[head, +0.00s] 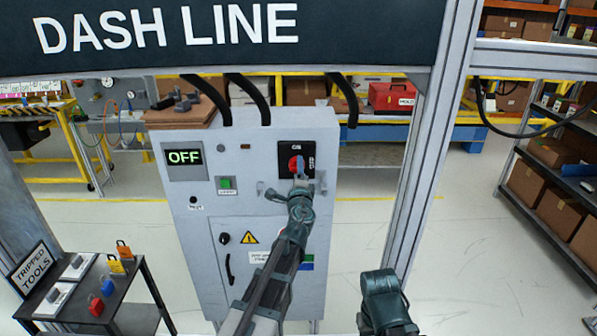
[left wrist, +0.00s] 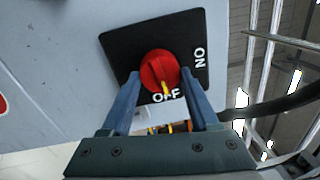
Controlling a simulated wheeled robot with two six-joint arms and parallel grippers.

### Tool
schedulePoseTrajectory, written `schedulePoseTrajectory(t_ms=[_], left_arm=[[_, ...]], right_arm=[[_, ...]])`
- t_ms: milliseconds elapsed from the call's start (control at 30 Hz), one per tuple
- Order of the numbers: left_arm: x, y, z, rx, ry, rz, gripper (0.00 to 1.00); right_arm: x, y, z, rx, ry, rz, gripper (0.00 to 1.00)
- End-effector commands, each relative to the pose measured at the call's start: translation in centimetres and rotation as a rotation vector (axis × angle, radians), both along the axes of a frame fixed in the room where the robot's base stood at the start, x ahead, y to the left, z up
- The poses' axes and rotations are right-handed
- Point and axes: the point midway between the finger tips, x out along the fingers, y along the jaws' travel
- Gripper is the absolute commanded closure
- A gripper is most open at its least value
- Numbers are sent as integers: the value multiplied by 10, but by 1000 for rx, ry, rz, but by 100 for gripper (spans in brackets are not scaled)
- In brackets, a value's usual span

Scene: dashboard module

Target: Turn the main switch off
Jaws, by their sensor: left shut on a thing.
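The main switch (head: 295,163) is a red rotary knob on a black square plate at the cabinet's upper right. In the left wrist view the red knob (left wrist: 160,68) has a yellow line pointing toward the OFF label, and the ON label is at the plate's right. My left gripper (left wrist: 163,88) is shut on the knob, one blue finger on each side. In the head view my left gripper (head: 299,178) covers the knob's lower part. The display (head: 184,157) on the cabinet reads OFF.
The grey cabinet (head: 215,265) carries a green button (head: 226,183) and a black handle (head: 229,268). A grey frame post (head: 420,150) stands to its right. A dark tool table (head: 120,300) with several padlocks is at lower left. Open floor lies at right.

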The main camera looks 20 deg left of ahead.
Motion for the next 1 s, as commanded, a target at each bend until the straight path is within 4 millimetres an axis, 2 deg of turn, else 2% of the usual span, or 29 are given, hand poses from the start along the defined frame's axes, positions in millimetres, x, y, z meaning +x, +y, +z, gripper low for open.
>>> schedulePoseTrajectory(t_ms=[333, 867, 900, 1000], left_arm=[[0, 0, -1, 114, 33, -2, 94], [-1, 0, -1, 134, 38, -3, 94], [-1, 0, -1, 134, 38, -3, 35], [-1, 0, -1, 134, 38, -2, 17]], right_arm=[[0, 0, -1, 0, 0, 0, 50], [0, 0, -1, 0, 0, 0, 50], [0, 0, -1, 0, 0, 0, 50], [0, 0, -1, 0, 0, 0, 50]])
